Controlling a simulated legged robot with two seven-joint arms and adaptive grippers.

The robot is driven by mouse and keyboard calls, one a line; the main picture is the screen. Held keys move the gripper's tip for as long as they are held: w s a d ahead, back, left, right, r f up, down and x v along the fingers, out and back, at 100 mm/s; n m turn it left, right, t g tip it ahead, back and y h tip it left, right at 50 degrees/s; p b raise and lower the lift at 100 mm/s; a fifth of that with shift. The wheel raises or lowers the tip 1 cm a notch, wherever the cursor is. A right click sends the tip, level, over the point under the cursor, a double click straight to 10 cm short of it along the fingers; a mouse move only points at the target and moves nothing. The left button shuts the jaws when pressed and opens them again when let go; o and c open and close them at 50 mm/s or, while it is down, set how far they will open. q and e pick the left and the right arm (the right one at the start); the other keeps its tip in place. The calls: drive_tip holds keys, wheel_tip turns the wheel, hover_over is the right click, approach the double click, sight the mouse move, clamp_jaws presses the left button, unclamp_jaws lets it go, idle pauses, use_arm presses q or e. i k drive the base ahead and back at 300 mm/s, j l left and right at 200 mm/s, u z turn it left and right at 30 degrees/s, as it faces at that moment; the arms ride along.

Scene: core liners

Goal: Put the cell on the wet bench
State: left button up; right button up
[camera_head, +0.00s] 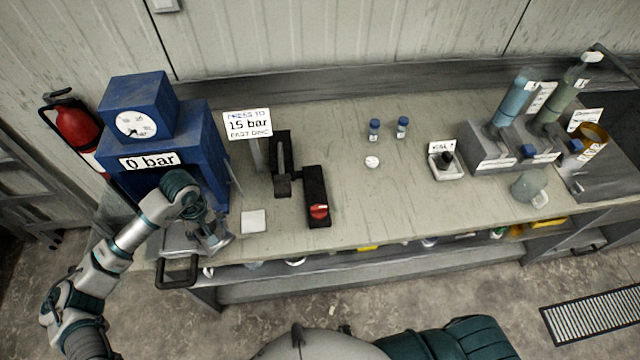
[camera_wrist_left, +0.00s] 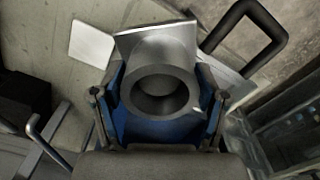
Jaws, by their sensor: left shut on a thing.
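The cell appears to be the grey hollow cylinder (camera_wrist_left: 158,82) in the left wrist view, its round opening facing the camera. My left gripper (camera_wrist_left: 160,108) is shut on it, with a finger on either side. In the head view my left gripper (camera_head: 214,236) is low in front of the blue press (camera_head: 190,130), by the grey plate with a black handle (camera_head: 177,272). The cell is mostly hidden by the gripper there. The wet bench seems to be the grey station with bottles (camera_head: 490,155) at the right of the worktop. My right gripper is out of view.
Two small blue-capped vials (camera_head: 374,130) stand mid-bench. A grey-green rounded object (camera_head: 529,184) sits before the bottle station. The worktop (camera_head: 390,210) is clear at front centre.

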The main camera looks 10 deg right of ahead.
sight(379, 207)
drive_tip(key=k, duration=0.55)
drive_tip(key=k+z, duration=0.15)
drive_tip(key=z, duration=2.1)
drive_tip(key=i+j, duration=0.1)
drive_tip(key=j, duration=0.45)
drive_tip(key=i+j+z, duration=0.1)
drive_tip(key=j, duration=0.4)
drive_tip(key=i+j, duration=0.15)
drive_tip(key=j, duration=0.4)
drive_tip(key=z, duration=0.05)
